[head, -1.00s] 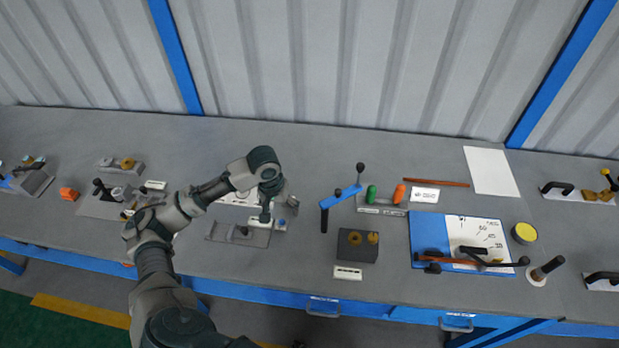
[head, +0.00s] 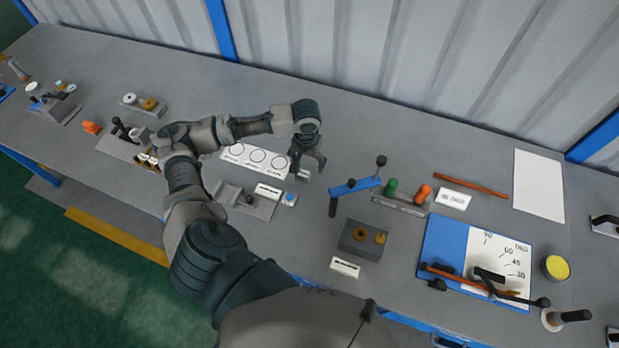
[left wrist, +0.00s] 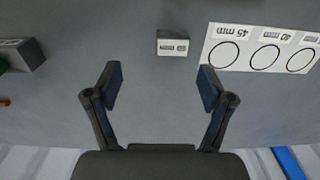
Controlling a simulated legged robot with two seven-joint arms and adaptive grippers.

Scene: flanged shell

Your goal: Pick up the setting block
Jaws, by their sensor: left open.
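A small grey block with a white printed label (left wrist: 172,44) lies flat on the bench beside the circle card in the left wrist view; it looks like the setting block, but I cannot read its label. In the head view, part of a small block (head: 303,175) shows by the fingers. My left gripper (head: 307,167) points down over the bench there, just right of the card. In the left wrist view my left gripper (left wrist: 162,86) is open and empty, and the block lies beyond its fingertips, roughly centred between them. My right gripper is not in view.
The white card with circles (head: 254,158) lies left of the gripper. A blue lever tool (head: 355,186) stands to the right, near green (head: 391,187) and orange (head: 423,193) handles. A dark block with brass pieces (head: 362,240) is nearer the front. Bench behind the gripper is clear.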

